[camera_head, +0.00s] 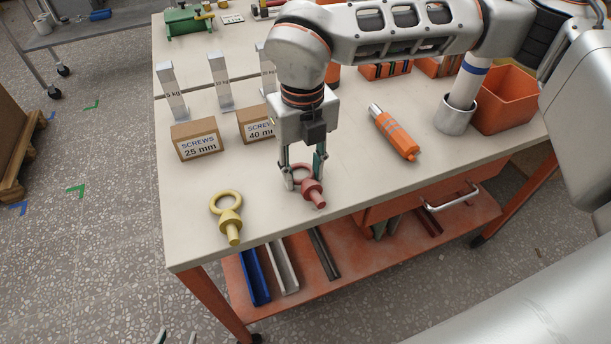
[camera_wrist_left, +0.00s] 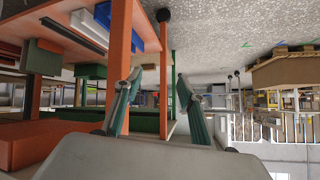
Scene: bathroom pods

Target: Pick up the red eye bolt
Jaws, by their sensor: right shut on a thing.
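The red eye bolt (camera_head: 315,193) is near the front edge of the workbench, its ring toward the back and its shank toward the front. My right gripper (camera_head: 304,176) points down from above with its fingers around the ring and is shut on it. I cannot tell whether the bolt is clear of the bench top. My left gripper (camera_wrist_left: 157,82) is open and empty in the left wrist view, away from the bolt. Only its fingertips show at the bottom edge of the head view.
A yellow eye bolt (camera_head: 231,220) lies to the left. Two screw boxes (camera_head: 199,142) stand behind, with metal weights (camera_head: 221,85) further back. An orange tool (camera_head: 396,133), a grey cup (camera_head: 455,121) and an orange bin (camera_head: 505,101) are to the right. A drawer handle (camera_head: 452,198) juts out below.

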